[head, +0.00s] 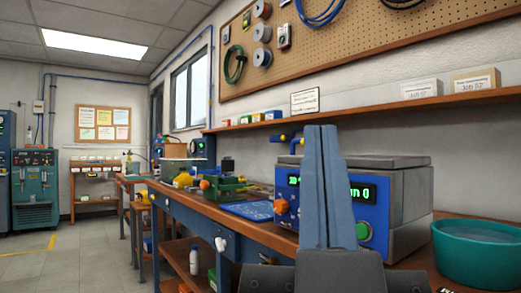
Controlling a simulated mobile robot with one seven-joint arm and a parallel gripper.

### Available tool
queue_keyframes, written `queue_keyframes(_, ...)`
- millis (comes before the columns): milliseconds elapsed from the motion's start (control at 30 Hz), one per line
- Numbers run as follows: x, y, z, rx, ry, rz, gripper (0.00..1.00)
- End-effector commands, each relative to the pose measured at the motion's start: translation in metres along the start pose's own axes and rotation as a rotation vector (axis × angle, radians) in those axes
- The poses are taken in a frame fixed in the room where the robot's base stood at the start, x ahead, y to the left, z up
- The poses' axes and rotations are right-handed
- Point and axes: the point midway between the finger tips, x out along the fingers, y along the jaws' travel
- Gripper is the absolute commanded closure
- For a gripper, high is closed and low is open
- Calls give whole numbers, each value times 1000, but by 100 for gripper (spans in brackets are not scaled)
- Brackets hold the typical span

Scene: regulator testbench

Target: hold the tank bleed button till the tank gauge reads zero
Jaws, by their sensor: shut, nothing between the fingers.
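A grey bench unit with a blue front panel (379,222) stands on the workbench at right of centre. Its panel has a green lit display (361,194) ending in "0"; another lit part shows left of my gripper. The middle of the readout is hidden behind my fingers. A round green button (363,231) is low on the panel, and an orange knob (281,206) is at its left. I cannot read which control is the tank bleed button. My gripper (322,130) stands upright in front of the panel, its two blue-grey fingers together and empty.
A teal bowl (480,252) sits right of the unit at the bench's front. A blue mat (249,210) and a green bin (225,187) lie to the left along the wooden bench. A shelf (365,108) runs above. The floor at left is open.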

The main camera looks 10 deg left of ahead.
Motion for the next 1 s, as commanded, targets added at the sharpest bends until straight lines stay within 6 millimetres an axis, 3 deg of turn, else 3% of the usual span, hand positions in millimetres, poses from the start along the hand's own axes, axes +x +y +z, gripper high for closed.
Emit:
queue_keyframes(767, 0, 0, 0, 0, 0, 0, 100)
queue_keyframes(1000, 17, 0, -16, 0, 0, 0, 100)
